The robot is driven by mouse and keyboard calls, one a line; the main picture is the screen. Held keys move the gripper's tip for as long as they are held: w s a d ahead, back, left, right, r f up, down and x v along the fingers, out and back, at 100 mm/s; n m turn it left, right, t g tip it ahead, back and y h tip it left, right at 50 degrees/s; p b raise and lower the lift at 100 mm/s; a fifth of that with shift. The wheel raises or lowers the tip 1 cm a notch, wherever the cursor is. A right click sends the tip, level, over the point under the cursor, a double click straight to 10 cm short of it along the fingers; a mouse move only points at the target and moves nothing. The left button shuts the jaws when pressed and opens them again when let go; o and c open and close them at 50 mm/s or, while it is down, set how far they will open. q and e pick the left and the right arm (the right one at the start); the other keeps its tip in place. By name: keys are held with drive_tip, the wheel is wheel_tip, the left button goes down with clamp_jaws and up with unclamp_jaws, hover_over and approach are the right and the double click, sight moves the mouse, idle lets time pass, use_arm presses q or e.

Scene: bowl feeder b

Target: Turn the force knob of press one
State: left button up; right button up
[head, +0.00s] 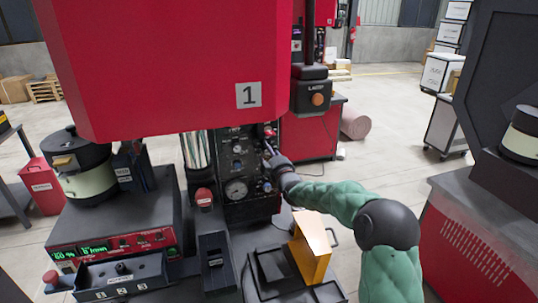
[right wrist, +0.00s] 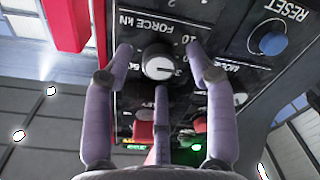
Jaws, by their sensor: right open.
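Press one is the large red machine (head: 165,65) with a "1" plate, in the head view. Its dark control panel (head: 239,160) is below the red housing. In the right wrist view the force knob (right wrist: 158,63) is a round dark knob with a light face, under the label "FORCE kN" and a number scale. My right gripper (head: 270,150) reaches the panel from the right; in the right wrist view its open fingers (right wrist: 160,60) stand on either side of the knob, with a third finger below it. I cannot tell whether any finger touches the knob. My left gripper is not in view.
A blue reset button (right wrist: 273,43) sits on the panel beside the fingers. A yellow block (head: 311,246) and a black tray (head: 270,270) stand below my right arm. A feeder bowl (head: 85,175) stands at left.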

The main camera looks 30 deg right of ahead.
drive_tip(key=shift+w, duration=0.2)
clamp_jaws()
